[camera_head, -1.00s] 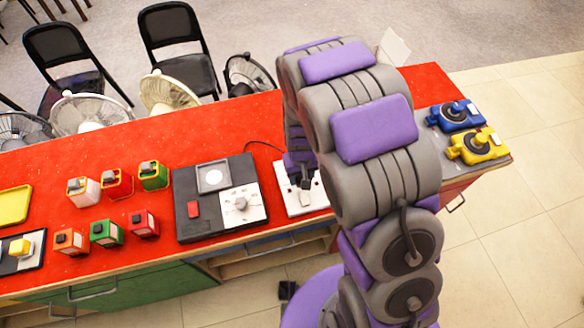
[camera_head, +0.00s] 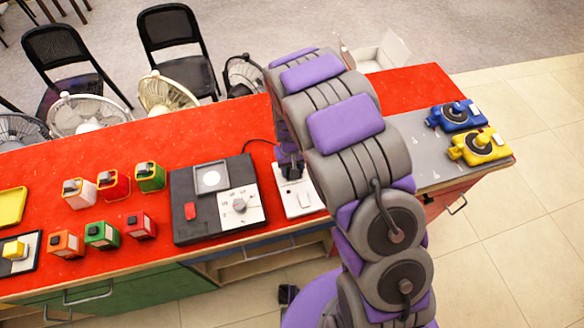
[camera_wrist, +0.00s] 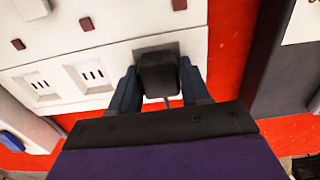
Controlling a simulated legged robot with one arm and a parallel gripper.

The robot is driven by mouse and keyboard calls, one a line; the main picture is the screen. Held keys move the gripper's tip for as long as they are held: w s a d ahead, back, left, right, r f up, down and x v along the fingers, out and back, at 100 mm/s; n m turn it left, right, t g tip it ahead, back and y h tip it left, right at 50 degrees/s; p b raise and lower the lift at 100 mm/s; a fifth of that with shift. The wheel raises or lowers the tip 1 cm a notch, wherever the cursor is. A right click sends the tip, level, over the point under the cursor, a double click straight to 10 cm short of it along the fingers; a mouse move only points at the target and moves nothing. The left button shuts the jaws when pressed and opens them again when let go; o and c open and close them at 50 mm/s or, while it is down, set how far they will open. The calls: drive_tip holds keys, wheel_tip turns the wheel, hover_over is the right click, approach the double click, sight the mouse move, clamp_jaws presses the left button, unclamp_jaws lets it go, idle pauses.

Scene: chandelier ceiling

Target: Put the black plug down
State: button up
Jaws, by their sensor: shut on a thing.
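The black plug (camera_wrist: 158,73) is between my gripper's fingers (camera_wrist: 157,88) in the wrist view, and the fingers are shut on it. It is over a grey socket recess on the white socket panel (camera_wrist: 60,58). I cannot tell whether it is seated in the socket or just above it. Two other sockets with slots show to the left of the plug. In the head view, my gripper (camera_head: 290,168) is low over the white panel (camera_head: 303,200) on the red table, and my arm partly hides the panel.
A dark device with a dial (camera_head: 222,200) sits left of the panel, with small coloured boxes further left. A blue device (camera_head: 457,114) and a yellow device (camera_head: 479,147) stand on the grey right end. Red tabletop (camera_head: 225,130) is clear behind the dark device.

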drive_tip(key=shift+s+f, duration=0.1)
drive_tip(key=shift+f, duration=0.15)
drive_tip(key=shift+s+d+f, duration=0.2)
drive_tip(key=shift+s+f, duration=0.1)
drive_tip(key=o, duration=1)
drive_tip(key=shift+s+d+f, duration=0.1)
drive_tip(key=shift+s+f, duration=0.1)
drive_tip(key=shift+o, duration=0.3)
drive_tip(key=shift+w+r, duration=0.1)
drive_tip(key=shift+r, duration=0.25)
drive_tip(key=s+d+r+p, duration=0.2)
drive_tip(key=d+r, duration=0.1)
drive_tip(key=r, duration=1.5)
drive_tip(key=s+d+r+m, duration=0.1)
drive_tip(key=s+d+r, duration=0.2)
drive_tip(key=s, duration=0.6)
drive_tip(key=s+d+r+m+g, duration=0.1)
drive_tip(key=s+d+r, duration=0.3)
drive_tip(key=s, duration=0.6)
drive_tip(key=s+d+r+m, duration=0.1)
drive_tip(key=s+d+r, duration=0.2)
drive_tip(key=s, duration=0.7)
wheel_tip(320, 180, up, 2)
drive_tip(key=shift+d+r+g, duration=0.25)
drive_tip(key=shift+d+g, duration=0.05)
drive_tip(key=shift+g, duration=0.1)
